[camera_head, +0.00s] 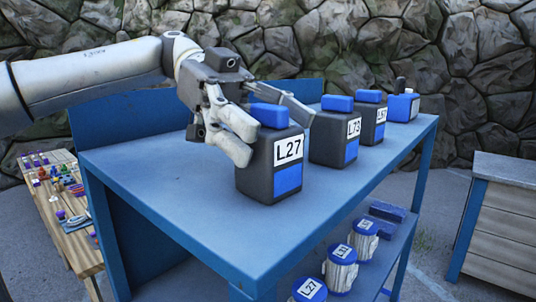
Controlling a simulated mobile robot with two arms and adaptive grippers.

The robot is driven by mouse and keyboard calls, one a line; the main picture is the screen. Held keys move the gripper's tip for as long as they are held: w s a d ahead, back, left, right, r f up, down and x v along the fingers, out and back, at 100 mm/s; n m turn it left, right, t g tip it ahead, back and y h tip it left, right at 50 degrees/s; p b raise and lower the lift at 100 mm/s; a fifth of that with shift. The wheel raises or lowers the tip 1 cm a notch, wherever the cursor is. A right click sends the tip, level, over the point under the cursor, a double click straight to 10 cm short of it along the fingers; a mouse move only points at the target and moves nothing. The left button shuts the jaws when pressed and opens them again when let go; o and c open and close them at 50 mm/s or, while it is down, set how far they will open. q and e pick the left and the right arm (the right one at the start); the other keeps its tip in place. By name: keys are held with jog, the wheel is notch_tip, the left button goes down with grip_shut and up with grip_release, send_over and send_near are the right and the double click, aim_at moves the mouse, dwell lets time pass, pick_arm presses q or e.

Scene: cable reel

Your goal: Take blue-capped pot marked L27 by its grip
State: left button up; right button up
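A dark pot marked L27 (268,172) with a blue cap (268,115) stands upright at the near end of the blue table (165,190). My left gripper (273,128) comes in from the left over this pot. Its fingers are spread, one on the near left side of the cap and one past its right side. I cannot tell whether they touch the pot. A lidded jar also marked L27 (309,289) stands on the lower shelf, cut off by the bottom edge. My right gripper is not in view.
A similar pot marked L73 (332,146) stands close behind, then more blue-capped containers (370,115) in a row. Other jars (341,268) and blue blocks (387,212) are on the lower shelf. A wooden table with small items (60,195) is at left. The tabletop's near left is clear.

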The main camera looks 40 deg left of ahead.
pick_arm(q)
jog(key=c, duration=0.8)
jog(key=shift+r, duration=0.1)
